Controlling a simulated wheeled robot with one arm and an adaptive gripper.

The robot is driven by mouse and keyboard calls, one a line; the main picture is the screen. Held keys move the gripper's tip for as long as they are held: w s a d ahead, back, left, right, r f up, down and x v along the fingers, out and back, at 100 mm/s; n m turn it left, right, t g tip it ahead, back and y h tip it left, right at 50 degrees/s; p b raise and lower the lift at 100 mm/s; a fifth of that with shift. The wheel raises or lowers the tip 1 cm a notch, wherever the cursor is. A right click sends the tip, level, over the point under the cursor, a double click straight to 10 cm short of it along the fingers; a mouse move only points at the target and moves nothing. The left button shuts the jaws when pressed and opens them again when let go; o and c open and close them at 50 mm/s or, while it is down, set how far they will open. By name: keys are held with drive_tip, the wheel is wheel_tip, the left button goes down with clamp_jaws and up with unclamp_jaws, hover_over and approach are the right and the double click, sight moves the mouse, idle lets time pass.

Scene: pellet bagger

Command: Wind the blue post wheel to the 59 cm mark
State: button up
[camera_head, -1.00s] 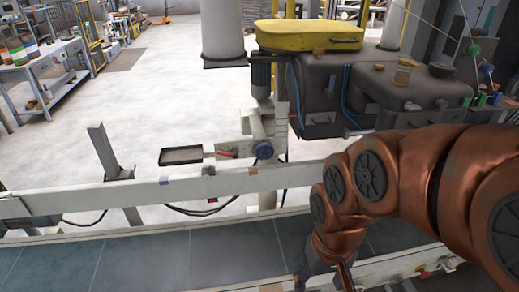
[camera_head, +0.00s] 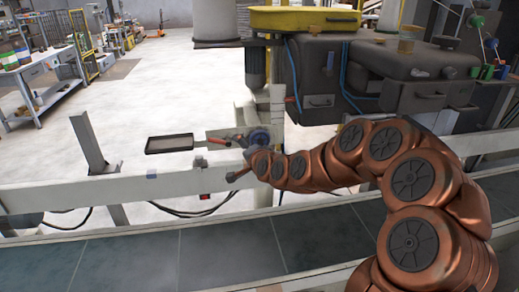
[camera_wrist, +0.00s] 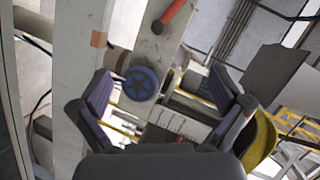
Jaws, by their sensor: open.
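The blue post wheel (camera_head: 260,138) is on the pale post behind the conveyor rail in the head view. In the wrist view the wheel (camera_wrist: 141,83) shows its face with a star-shaped hub, left of the middle between the fingers. My gripper (camera_wrist: 162,80) is open, with its fingers spread on either side, and nothing is held. Whether a finger touches the wheel cannot be told. A pale scale (camera_wrist: 180,122) with dark ticks and a red line lies right of and below the wheel; its numbers are unreadable. In the head view the wrist largely hides my gripper.
A red-handled lever (camera_head: 217,141) and a dark tray (camera_head: 170,143) sit left of the wheel. The red handle (camera_wrist: 173,14) is above the wheel in the wrist view. A pale rail (camera_head: 60,197) runs in front. The dark machine (camera_head: 385,75) stands to the right.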

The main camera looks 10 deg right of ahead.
sight(260, 141)
drive_tip(key=w+d+f+m+t+h+b, duration=0.35)
drive_tip(key=w+d+f+m, duration=0.2)
drive_tip(key=w+d, duration=0.2)
drive_tip(key=shift+m+t+h, duration=0.25)
drive_tip(key=shift+w+d+r+p, duration=0.1)
drive_tip(key=shift+w+r+p, duration=0.15)
drive_tip(key=shift+w, duration=1.45)
drive_tip(key=shift+w+d+r+p, duration=0.1)
drive_tip(key=shift+w+p, duration=0.1)
drive_tip(key=shift+w, duration=1.5)
drive_tip(key=c, duration=1)
